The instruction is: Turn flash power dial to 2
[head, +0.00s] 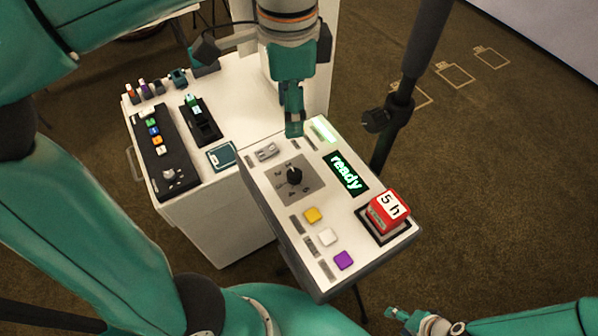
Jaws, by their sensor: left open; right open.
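The flash power dial (294,175) is a black round knob on a grey square plate (306,190) with small markings around it. The markings are too small to read, so I cannot tell where the knob points. The plate is on a white slanted control panel (283,216). My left gripper (294,128) comes down from the top and hangs near the panel's far edge, beyond the dial and apart from it. It is open, with nothing seen between its fingers. My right gripper (396,314) is low at the bottom edge, off the panel's near right side, open and empty.
The panel has a lit "ready" display (345,173), a red "5 h" block (387,209), and yellow (312,215), white (327,237) and purple (344,260) buttons. A white cabinet (222,220) with a black button strip (165,150) stands left. A dark pole (408,80) rises behind.

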